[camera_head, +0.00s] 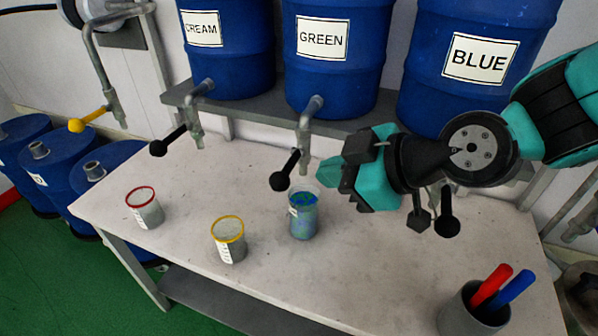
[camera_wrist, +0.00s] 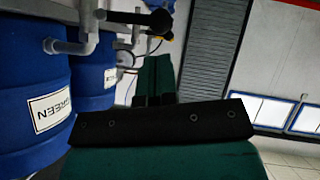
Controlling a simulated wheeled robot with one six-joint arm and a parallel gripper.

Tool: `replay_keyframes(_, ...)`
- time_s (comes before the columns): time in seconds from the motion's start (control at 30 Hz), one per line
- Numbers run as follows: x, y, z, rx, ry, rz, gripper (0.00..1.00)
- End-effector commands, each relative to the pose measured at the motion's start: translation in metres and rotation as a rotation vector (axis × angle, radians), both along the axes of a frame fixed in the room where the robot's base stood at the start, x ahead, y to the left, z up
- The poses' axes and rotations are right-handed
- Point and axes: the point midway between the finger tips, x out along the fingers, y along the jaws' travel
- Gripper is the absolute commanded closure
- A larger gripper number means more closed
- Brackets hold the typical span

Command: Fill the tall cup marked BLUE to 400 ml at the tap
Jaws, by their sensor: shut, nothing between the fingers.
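A tall clear cup (camera_head: 303,222) with mottled blue and green contents stands upright on the bench, below the GREEN barrel's tap (camera_head: 308,120). Its label is too small to read, and so is its fill level. My gripper (camera_head: 332,182) is shut and empty, just right of that tap's black lever (camera_head: 287,172) and above the cup's right side. Its teal fingers (camera_wrist: 153,72) lie together in the wrist view. The BLUE barrel (camera_head: 480,60) stands at the right; my arm hides its tap outlet. A black-knobbed lever (camera_head: 447,222) shows below my wrist.
A red-rimmed cup (camera_head: 146,208) and a yellow-rimmed cup (camera_head: 229,240) stand left on the pale bench (camera_head: 330,280). A grey holder (camera_head: 460,318) with red and blue sticks is at the front right. The CREAM barrel (camera_head: 228,45) stands on the shelf. The bench's front middle is clear.

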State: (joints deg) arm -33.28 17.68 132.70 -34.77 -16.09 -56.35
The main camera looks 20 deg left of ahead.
Motion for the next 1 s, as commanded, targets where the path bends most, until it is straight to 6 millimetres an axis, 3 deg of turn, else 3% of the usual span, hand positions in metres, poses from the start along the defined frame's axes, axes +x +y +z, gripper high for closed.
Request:
replay_keyframes(0.2, 0.009, 0.035, -0.022, -0.002, 0.004, 0.003, 1.00)
replay_keyframes(0.4, 0.014, 0.052, -0.034, -0.001, 0.002, 0.001, 1.00)
replay_keyframes(1.0, 0.015, 0.056, -0.043, -0.001, -0.019, 0.000, 1.00)
